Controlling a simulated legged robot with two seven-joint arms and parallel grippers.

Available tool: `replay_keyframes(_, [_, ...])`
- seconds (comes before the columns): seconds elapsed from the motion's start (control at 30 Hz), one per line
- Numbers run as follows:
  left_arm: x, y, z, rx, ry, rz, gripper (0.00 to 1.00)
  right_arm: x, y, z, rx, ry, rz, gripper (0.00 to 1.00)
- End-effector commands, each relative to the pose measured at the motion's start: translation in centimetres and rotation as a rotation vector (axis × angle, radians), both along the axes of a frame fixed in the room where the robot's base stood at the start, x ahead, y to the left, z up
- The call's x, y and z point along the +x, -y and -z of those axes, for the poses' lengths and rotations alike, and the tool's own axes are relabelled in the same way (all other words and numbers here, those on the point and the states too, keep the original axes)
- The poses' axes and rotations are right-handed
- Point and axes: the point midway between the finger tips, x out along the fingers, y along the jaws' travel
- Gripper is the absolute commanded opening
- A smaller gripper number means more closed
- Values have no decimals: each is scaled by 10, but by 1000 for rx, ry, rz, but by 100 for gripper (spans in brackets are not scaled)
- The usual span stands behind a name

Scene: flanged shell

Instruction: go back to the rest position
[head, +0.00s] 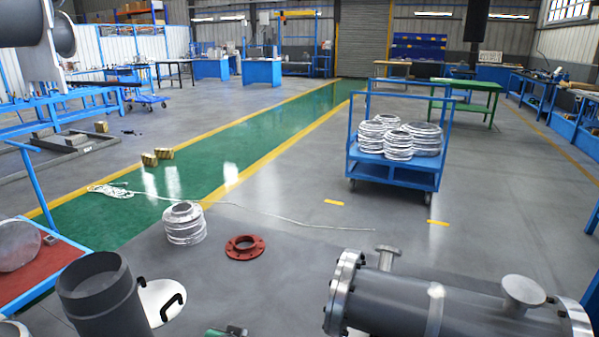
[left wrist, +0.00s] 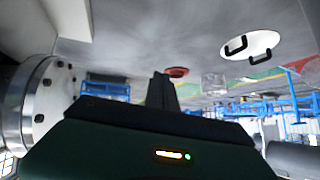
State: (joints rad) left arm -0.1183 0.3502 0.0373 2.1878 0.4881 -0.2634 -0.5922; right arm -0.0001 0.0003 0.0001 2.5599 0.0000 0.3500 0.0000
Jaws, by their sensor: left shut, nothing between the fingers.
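The flanged shell (head: 400,300) is a grey cylinder with bolted metal end flanges and short nozzles. It lies at the lower right of the head view. One bolted flange (left wrist: 42,105) shows at the left of the left wrist view. My left gripper (left wrist: 162,90) shows in the left wrist view with its fingers together and nothing between them, apart from the flange. A small green and dark part at the bottom edge of the head view may be mine; I cannot tell. My right gripper is in neither view.
A grey pipe (head: 105,300) and a white disc with black handles (head: 155,296) are at the lower left. A red flange ring (head: 232,252) and a wrapped stack (head: 184,232) lie on the floor. A blue cart (head: 395,176) carries several wrapped stacks.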

Motion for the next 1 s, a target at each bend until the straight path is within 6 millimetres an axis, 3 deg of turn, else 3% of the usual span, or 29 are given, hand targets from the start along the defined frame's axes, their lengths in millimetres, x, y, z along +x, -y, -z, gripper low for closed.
replay_keyframes(0.03, [-34, -5, 7, -42, -91, -2, 0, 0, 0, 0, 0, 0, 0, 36])
replay_keyframes(0.1, [-78, -12, 19, -83, -217, -20, 0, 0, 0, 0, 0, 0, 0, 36])
replay_keyframes(0.4, [-232, -53, 47, -109, -605, -184, 0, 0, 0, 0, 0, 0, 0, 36])
replay_keyframes(0.5, [-233, -53, 2, -108, -612, -187, 0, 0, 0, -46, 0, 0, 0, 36])
replay_keyframes(0.67, [-232, -53, -51, -108, -611, -185, 0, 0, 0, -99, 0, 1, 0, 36])
replay_keyframes(0.9, [-232, -53, -158, -109, -609, -184, 0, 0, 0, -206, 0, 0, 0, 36])
replay_keyframes(1.0, [-232, -52, -189, -109, -609, -184, 0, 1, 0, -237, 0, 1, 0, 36])
